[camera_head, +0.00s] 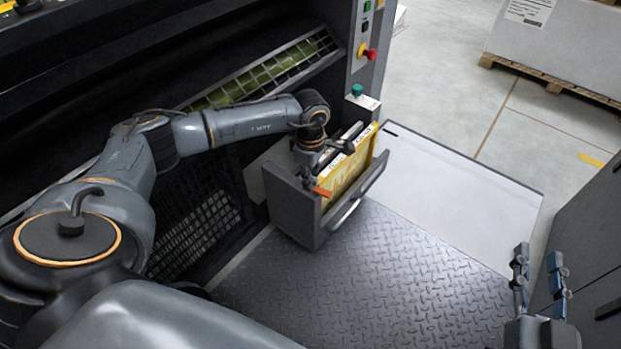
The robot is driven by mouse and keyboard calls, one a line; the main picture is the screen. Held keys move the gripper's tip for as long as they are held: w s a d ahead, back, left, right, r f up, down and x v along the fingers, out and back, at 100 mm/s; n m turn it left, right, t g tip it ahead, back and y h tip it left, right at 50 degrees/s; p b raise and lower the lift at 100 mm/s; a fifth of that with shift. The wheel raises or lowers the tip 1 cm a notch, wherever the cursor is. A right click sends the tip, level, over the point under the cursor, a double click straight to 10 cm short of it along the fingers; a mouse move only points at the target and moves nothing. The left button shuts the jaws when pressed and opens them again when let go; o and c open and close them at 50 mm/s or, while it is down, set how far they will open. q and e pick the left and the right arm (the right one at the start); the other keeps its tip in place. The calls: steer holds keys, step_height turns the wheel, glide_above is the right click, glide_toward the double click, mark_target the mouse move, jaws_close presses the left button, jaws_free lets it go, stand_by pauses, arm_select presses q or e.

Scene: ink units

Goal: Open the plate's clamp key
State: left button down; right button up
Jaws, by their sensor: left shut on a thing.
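A grey open-topped unit (301,205) stands pulled out at the press, with a yellow plate-like panel (352,172) upright inside it. A small orange-red key (322,192) shows at the unit's near left end. My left gripper (316,181) reaches down over that end and is shut on the key; its fingers partly hide the contact. My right gripper (538,278) is at the lower right, fingers pointing up and apart, empty and far from the unit.
The press side has a control strip with a red knob (370,54) and a green button (357,89). A diamond-plate floor (390,275) lies in front, with a pale platform (455,195) to the right. A dark cabinet (585,245) stands beside my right gripper.

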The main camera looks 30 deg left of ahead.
arm_select(q)
steer(key=shift+m, duration=1.1)
arm_select(e)
steer(key=shift+a+r, duration=0.1)
steer(key=shift+r, duration=0.25)
arm_select(q)
steer(key=c, duration=1.3)
jaws_free()
steer(key=shift+r, duration=0.1)
arm_select(e)
steer(key=shift+f, duration=0.1)
arm_select(q)
step_height(320, 180, up, 12)
steer(key=shift+f, duration=0.1)
